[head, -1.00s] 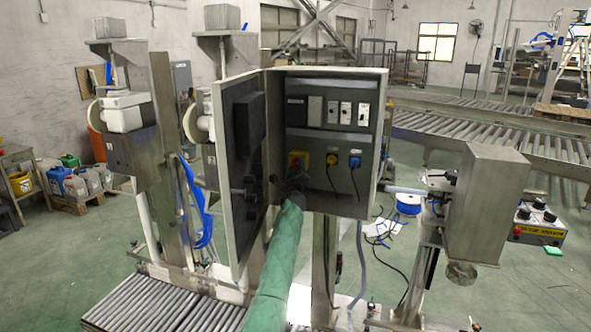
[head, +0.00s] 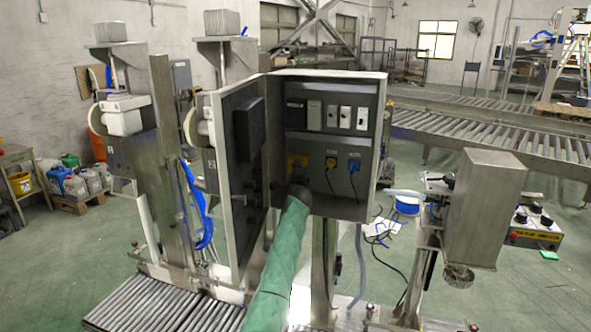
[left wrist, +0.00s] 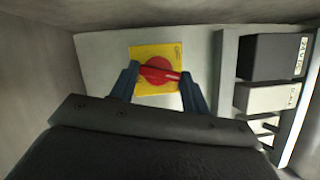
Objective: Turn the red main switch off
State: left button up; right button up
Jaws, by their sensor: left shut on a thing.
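The red main switch (left wrist: 158,70) is a round red knob with a bar handle on a square yellow plate (left wrist: 143,51) in the left wrist view. Its bar lies nearly level, tilting slightly down to the right. My right gripper is not in view.
The cabinet door (head: 240,170) stands open to the left of my left arm. Yellow (head: 331,162) and blue (head: 354,164) plugs with hanging cables sit right of the switch. A row of breakers (head: 345,116) is above. A steel box (head: 487,205) stands farther right.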

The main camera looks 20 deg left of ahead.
pick_arm(q)
jog(key=n+g+h+p, duration=0.1)
jog(key=n, duration=0.2)
jog(key=n+g+h, duration=0.1)
jog(key=n, duration=0.2)
jog(key=n+g+p, duration=0.1)
jog(key=n, duration=0.3)
jog(key=shift+a+r+g+h+p, duration=0.2)
jog(key=shift+r+g+h+p, duration=0.05)
jog(key=shift+g+h+p, duration=0.15)
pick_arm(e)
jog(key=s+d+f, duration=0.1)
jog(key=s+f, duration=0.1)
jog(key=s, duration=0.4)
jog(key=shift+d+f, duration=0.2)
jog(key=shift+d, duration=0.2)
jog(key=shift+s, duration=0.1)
pick_arm(q)
jog(key=shift+n, duration=0.3)
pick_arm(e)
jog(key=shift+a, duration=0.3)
pick_arm(q)
jog(key=o, duration=1)
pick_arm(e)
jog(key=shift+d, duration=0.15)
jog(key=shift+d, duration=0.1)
